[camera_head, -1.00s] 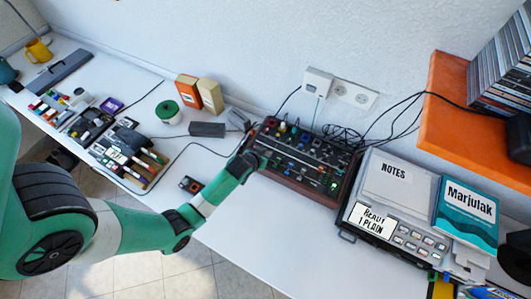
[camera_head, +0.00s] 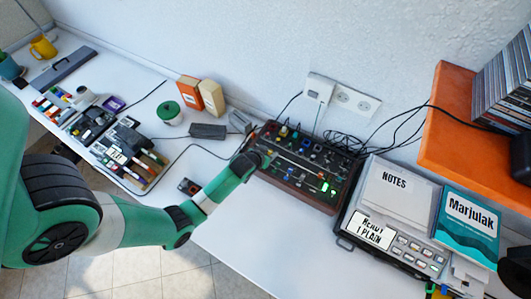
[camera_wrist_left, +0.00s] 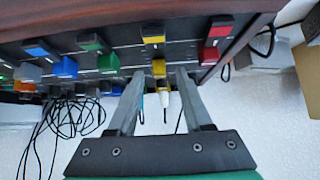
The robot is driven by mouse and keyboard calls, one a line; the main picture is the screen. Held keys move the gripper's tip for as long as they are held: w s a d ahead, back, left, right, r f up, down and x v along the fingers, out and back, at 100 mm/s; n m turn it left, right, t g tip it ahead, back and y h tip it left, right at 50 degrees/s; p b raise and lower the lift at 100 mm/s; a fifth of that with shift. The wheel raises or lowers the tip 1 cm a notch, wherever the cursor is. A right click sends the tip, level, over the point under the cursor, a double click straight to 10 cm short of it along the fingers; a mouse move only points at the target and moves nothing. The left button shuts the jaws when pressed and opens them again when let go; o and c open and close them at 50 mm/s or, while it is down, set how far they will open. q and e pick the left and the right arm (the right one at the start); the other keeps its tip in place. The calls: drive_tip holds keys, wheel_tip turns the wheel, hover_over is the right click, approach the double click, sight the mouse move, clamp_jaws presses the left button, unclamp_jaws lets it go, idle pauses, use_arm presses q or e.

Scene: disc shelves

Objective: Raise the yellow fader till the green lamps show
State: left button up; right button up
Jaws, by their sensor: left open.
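The mixer (camera_head: 300,200) is a dark box with wooden sides, knobs and coloured faders, on the desk against the wall. My left gripper (camera_head: 264,155) reaches over its left end. In the left wrist view the left gripper (camera_wrist_left: 155,78) has its two fingers apart, with a yellow cap (camera_wrist_left: 158,68) showing between them. I cannot tell whether they touch it. The yellow fader (camera_wrist_left: 153,35) seems to be the cap with a white line, just beyond the fingertips. Green lamps (camera_head: 324,187) glow at the mixer's right front. My right gripper is not seen.
A grey device with a display (camera_head: 370,229) and a notes pad (camera_head: 395,190) stand right of the mixer. An orange shelf (camera_head: 448,130) overhangs at right. Cables (camera_head: 345,138) tangle behind the mixer. Red, green and blue caps flank the yellow ones. Bare desk lies in front.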

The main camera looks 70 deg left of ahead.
use_arm(q)
drive_tip(key=p+v, duration=0.5)
drive_tip(key=v, duration=0.6)
drive_tip(key=shift+d, duration=0.1)
